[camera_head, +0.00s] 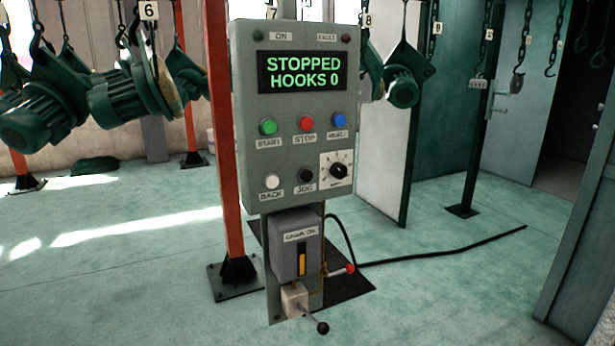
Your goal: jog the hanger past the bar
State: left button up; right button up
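A grey control panel (293,200) stands on a post in the middle of the head view. Its display (301,73) reads "STOPPED HOOKS 0" in green. The black JOG button (305,175) sits in the bottom row, between the white BACK button (272,181) and a rotary dial (337,171). Green (268,126), red STOP (306,123) and blue (339,120) buttons form the row above. Hangers on chains carry green motor parts (125,95) at the left and another (402,88) right of the panel. I cannot tell which hanger or bar is meant. Neither gripper shows.
A red post (222,150) stands just left of the panel. Below it are a grey box (295,258) and a black-knobbed lever (322,327). A black cable (450,253) runs right across the floor. Open green floor (120,285) lies left; a doorway (570,130) is at right.

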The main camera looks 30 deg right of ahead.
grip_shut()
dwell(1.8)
